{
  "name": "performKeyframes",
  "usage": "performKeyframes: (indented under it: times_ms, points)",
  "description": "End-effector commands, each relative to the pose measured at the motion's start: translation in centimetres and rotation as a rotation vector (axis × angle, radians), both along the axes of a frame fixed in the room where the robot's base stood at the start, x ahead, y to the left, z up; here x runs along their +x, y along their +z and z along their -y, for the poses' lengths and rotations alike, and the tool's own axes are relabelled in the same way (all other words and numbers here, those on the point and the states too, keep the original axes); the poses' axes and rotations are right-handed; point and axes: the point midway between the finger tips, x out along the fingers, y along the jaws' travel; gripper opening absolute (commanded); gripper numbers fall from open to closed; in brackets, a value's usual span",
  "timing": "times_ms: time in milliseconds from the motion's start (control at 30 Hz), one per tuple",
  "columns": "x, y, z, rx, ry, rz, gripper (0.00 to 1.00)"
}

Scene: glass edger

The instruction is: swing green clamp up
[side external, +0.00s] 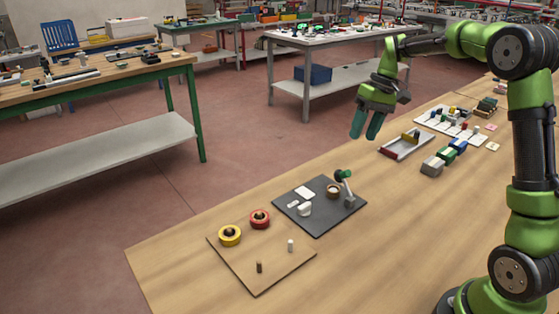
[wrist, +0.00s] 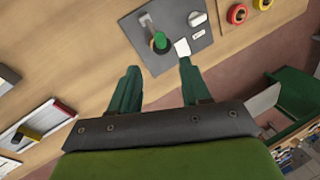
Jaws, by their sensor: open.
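The green clamp (side external: 344,176) stands on a dark grey plate (side external: 318,226) on the wooden bench. It has a grey base and arm with a green head beside a small round brown-rimmed piece (side external: 333,190). In the wrist view the green head (wrist: 160,42) lies just beyond my fingertips and partly covers the round piece. My gripper (side external: 364,136) is open and empty, fingers pointing down, well above the bench and up-right of the clamp in the side view. In the wrist view its two green fingers (wrist: 158,66) are spread apart, with the plate beyond them.
White pieces (side external: 305,209) lie on the plate. A tray (side external: 405,146) and several blocks (side external: 443,158) stand to the right. Bare bench lies between tray and plate.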

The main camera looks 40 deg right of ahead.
Motion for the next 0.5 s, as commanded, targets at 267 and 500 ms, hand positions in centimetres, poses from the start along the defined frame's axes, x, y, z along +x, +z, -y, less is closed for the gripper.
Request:
performKeyframes:
  times_ms: [267,500]
  points:
    - [0.4,-6.0,-1.8,0.002,0.001,-0.003,0.47]
    - [0.8,-9.8,-2.9,0.001,0.0,-0.001,0.47]
